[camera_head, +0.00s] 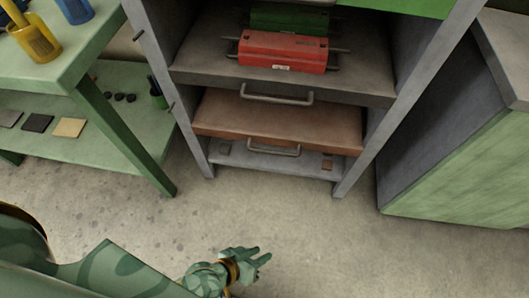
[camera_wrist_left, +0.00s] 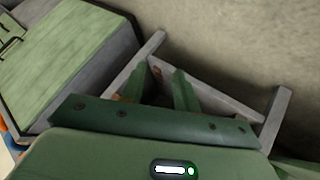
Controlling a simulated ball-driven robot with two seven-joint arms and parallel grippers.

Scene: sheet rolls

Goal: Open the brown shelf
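The brown shelf (camera_head: 290,122) is a flat drawer-like board low in a grey metal rack. Its grey bar handle (camera_head: 273,149) is on the front edge. It sits below a grey shelf (camera_head: 200,62) that has its own bar handle (camera_head: 277,98). My left gripper (camera_head: 265,256) is in front of the rack, over the floor and apart from the brown handle. In the left wrist view its two green fingers (camera_wrist_left: 158,82) are spread with nothing clearly held between them. My right gripper is out of view.
A green cabinet (camera_head: 460,170) stands to the right. The concrete floor (camera_head: 330,240) in front is clear.

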